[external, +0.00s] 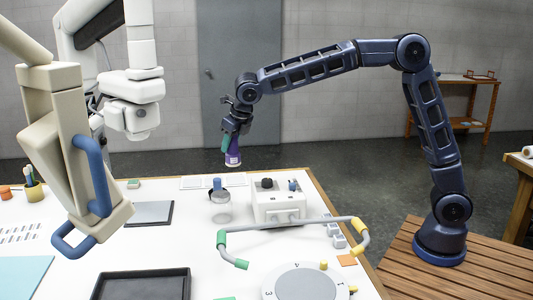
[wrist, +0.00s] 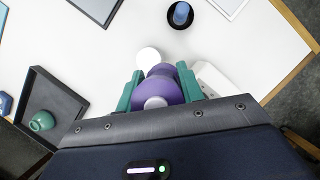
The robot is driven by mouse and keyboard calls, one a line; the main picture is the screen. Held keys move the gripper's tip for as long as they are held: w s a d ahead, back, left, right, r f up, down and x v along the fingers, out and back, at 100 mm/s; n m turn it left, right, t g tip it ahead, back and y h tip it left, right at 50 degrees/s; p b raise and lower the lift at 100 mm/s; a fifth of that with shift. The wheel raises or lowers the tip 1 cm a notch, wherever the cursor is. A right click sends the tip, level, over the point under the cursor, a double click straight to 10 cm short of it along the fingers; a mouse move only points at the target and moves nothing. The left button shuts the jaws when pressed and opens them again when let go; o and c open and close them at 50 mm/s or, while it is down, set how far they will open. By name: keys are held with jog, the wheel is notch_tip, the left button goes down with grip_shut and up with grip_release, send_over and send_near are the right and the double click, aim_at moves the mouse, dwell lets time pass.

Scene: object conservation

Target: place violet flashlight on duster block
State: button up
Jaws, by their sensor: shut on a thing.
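The violet flashlight (external: 233,158) hangs roughly upright from my gripper (external: 231,142), above the back of the white table and clear of it. In the wrist view its violet round end (wrist: 160,92) sits between the two teal fingers of my gripper (wrist: 160,90), which are shut on it. A small green block (external: 133,184) lies on the table to the left, well apart from the flashlight. It may be the duster block, but it is too small to be sure.
A jar with a blue top (external: 218,198) and a white box with knobs (external: 280,206) stand near my gripper. A grey bent bar (external: 290,226), a white dial (external: 300,284) and a black tray (external: 145,285) are at the front. Beige and white arms (external: 65,130) hang at left.

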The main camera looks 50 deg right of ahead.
jog(key=s+a+r+n+y, duration=0.1)
jog(key=s+a+n, duration=0.2)
jog(key=s+a, duration=0.8)
jog(key=s+a+n+g+y, duration=0.1)
jog(key=s+a+n, duration=0.1)
jog(key=s+a, duration=0.9)
jog(key=s+a+r+n+y, duration=0.1)
jog(key=s+a+n, duration=0.2)
jog(key=s+a, duration=0.8)
jog(key=x, duration=0.6)
jog(key=s+d+x, duration=0.1)
jog(key=x, duration=0.6)
jog(key=f+x, duration=0.1)
jog(key=x, duration=0.5)
jog(key=shift+s+d+f, duration=0.1)
jog(key=shift+s+f, duration=0.05)
jog(key=shift+f, duration=0.2)
jog(key=shift+f, duration=0.15)
jog(key=o, duration=1.1)
jog(key=v, duration=1.2)
jog(key=shift+w+r, duration=0.25)
jog(key=shift+r, duration=0.05)
